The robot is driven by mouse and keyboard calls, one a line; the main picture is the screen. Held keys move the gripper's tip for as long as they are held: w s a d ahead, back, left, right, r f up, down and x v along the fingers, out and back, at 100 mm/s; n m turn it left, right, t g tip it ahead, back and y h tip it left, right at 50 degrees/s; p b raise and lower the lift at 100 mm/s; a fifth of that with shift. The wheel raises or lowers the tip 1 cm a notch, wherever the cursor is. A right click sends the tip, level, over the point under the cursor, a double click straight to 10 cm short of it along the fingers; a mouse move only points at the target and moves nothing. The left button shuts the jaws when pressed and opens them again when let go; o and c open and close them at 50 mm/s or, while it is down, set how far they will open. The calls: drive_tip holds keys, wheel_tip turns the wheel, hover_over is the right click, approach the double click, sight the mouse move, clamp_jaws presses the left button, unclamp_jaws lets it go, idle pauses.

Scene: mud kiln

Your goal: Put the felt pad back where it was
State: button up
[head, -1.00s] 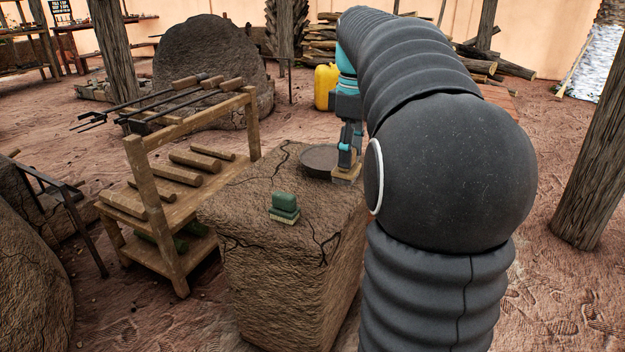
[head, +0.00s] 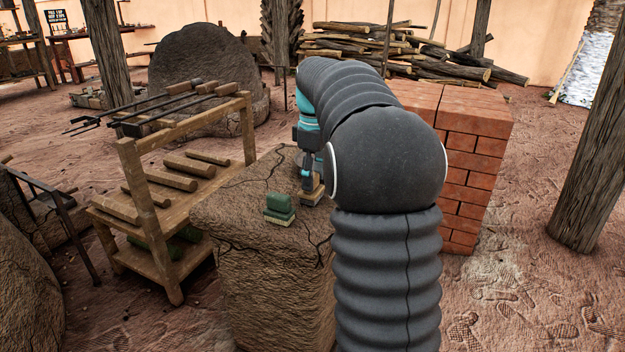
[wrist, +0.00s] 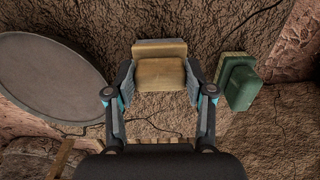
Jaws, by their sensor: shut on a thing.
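The felt pad appears to be the tan two-layered block (head: 312,197), with a wider layer under its upper block. It also shows between the fingers in the wrist view (wrist: 160,73). My gripper (wrist: 158,86) is shut on its sides, at or just above the top of the rough clay block (head: 240,210). In the head view my gripper (head: 310,180) is partly covered by my arm. I cannot tell whether the pad touches the surface. A similar green block on a pale base (head: 279,207) stands to its left in the head view, apart from it.
A round dark dish (wrist: 50,78) lies beside my gripper in the wrist view; my arm hides it in the head view. A wooden rack (head: 165,205) with logs and forks stands left. A red brick stack (head: 470,150) stands right, behind my arm.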

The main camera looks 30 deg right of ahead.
sight(315, 176)
drive_tip(key=shift+f, duration=0.15)
drive_tip(key=o, duration=1)
drive_tip(key=shift+s, duration=0.1)
wheel_tip(315, 176, up, 12)
drive_tip(key=p, duration=0.4)
drive_tip(key=s+a+m+t, duration=0.2)
drive_tip(key=s+a, duration=0.5)
drive_tip(key=s, duration=0.1)
drive_tip(key=s+a+f+m+t, duration=0.1)
drive_tip(key=s+a+f, duration=0.4)
drive_tip(key=s, duration=0.5)
drive_tip(key=s+a+f+m+t, duration=0.2)
drive_tip(key=s+a+f+m, duration=0.2)
drive_tip(key=s+f, duration=0.5)
drive_tip(key=shift+s+a+m+t, duration=0.3)
drive_tip(key=shift+s+a, duration=0.05)
drive_tip(key=shift+a, duration=0.25)
